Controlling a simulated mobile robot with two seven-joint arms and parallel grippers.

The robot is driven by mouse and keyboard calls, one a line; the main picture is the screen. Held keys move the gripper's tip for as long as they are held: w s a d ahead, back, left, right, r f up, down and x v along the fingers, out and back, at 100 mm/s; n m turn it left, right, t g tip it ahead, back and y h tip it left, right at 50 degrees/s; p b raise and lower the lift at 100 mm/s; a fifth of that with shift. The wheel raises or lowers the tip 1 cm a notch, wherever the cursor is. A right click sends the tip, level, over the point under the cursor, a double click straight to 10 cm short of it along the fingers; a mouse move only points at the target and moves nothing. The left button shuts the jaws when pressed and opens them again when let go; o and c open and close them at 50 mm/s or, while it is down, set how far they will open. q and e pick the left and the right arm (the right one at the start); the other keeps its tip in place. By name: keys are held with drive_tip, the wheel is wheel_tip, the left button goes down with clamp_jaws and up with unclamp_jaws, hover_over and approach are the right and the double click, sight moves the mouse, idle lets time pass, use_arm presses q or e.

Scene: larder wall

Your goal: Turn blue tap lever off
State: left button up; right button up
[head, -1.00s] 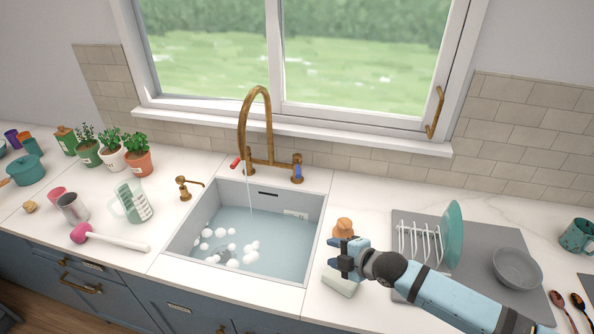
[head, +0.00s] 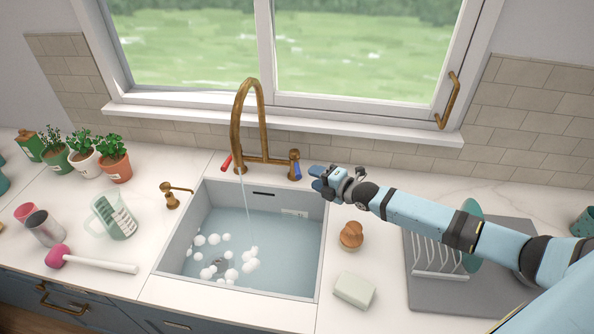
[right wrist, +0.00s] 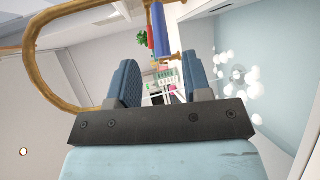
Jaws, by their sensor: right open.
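The brass tap (head: 262,130) stands behind the sink with a thin stream of water running from its spout. In the right wrist view the blue lever (right wrist: 161,32) shows beyond and between the two open fingers (right wrist: 160,85). My left gripper is not in view.
The sink (head: 256,234) holds water and white foam balls. A brush (head: 351,235), a pale sponge or soap block (head: 354,290) and a dish rack (head: 440,262) with a teal plate are on the right.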

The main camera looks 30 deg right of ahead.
sight(297, 169)
drive_tip(key=b+x, duration=0.2)
drive_tip(key=x, duration=0.1)
drive_tip(key=b+x, duration=0.2)
drive_tip(key=x, duration=0.1)
drive_tip(key=shift+w+f, duration=0.3)
drive_tip(key=shift+w+a, duration=0.3)
drive_tip(key=shift+w, duration=0.3)
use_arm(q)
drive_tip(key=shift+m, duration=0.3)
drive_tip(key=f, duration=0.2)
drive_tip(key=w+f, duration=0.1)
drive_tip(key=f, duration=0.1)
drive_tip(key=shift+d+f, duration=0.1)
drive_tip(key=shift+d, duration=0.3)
use_arm(e)
drive_tip(key=shift+c, duration=0.6)
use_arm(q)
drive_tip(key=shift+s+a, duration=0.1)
use_arm(e)
clamp_jaws()
